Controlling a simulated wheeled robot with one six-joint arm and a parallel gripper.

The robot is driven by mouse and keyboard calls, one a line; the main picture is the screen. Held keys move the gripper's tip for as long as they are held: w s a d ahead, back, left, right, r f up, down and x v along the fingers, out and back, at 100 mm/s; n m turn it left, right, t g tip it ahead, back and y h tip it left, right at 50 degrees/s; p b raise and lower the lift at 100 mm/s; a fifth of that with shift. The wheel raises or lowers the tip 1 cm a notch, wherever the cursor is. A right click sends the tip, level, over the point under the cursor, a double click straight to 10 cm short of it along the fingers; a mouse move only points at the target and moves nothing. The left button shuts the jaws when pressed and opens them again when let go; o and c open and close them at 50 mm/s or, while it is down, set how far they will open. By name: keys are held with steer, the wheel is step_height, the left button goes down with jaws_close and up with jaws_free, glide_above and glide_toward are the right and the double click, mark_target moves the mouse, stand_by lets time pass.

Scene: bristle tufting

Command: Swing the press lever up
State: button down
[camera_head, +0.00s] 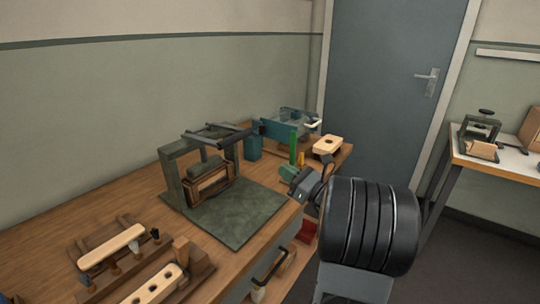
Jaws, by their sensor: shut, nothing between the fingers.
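The press (172,172) is a dark green frame on a flat green base plate (235,215) on the workbench. A brown block-like part (210,183) sits inside the frame. The dark press lever (235,136) lies near the top of the frame, roughly level, and reaches right toward the teal device. My arm hides part of the bench's front edge.
A teal device (285,128) and a light wooden block (327,146) stand at the back right of the bench. Wooden brush parts (112,247) lie at the front left. A drawer handle (270,268) juts from the bench front. A second table (510,165) stands far right.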

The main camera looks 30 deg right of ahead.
steer(key=r+x, duration=0.3)
steer(key=x, duration=0.9)
steer(key=shift+s, duration=0.35)
steer(key=shift+d, duration=0.15)
